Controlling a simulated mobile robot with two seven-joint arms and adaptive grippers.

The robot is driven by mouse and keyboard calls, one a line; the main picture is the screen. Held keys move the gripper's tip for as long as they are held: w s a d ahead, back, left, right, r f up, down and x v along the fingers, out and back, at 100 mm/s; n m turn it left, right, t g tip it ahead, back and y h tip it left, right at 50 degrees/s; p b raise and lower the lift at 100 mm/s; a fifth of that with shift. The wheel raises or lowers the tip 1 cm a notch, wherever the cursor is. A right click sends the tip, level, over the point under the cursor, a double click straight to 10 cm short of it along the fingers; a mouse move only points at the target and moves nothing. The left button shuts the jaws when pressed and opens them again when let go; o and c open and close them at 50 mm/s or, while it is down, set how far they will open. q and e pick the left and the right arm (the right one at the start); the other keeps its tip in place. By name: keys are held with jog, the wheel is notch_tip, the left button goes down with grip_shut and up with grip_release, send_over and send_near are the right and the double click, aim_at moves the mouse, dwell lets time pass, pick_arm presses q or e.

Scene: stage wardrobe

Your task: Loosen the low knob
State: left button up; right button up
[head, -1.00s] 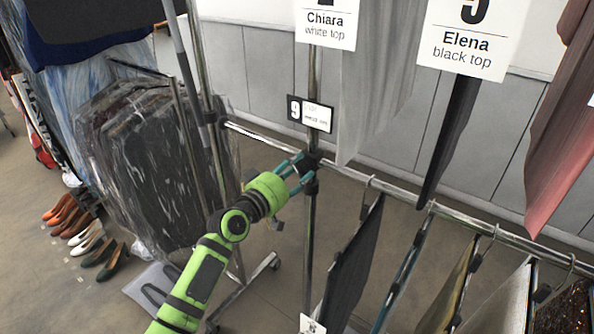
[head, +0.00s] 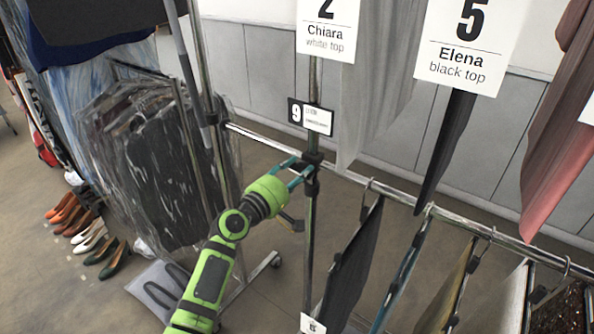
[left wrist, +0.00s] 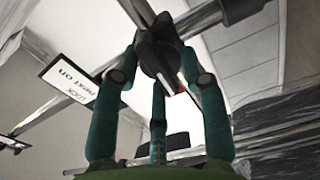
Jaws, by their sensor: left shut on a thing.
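The low knob sits on a black clamp (head: 313,158) where the upright metal pole (head: 313,110) meets the low rail. In the left wrist view the dark knob (left wrist: 160,52) is between my teal fingers, with the pole and rail just beyond it. My left gripper (head: 302,170) reaches in from the lower left and is shut on the knob. In the head view the fingers hide most of the knob. My right gripper is in neither view.
A small number 9 card (head: 310,116) hangs just above the clamp. Hanging clothes line the low rail (head: 450,213) to the right. Plastic-wrapped garments (head: 155,165) hang left of my arm. Several shoes (head: 90,240) stand on the floor at far left.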

pick_arm(q)
jog(key=shift+w+a+r+n, duration=0.15)
jog(key=shift+a+n, duration=0.1)
jog(key=shift+n, duration=0.35)
jog(key=o, duration=1.1)
jog(key=shift+w+a+f, duration=0.1)
jog(key=shift+f, duration=0.15)
jog(key=shift+s, duration=0.35)
jog(key=v, duration=1.1)
jog(key=shift+s+a, duration=0.1)
jog(key=shift+a, duration=0.2)
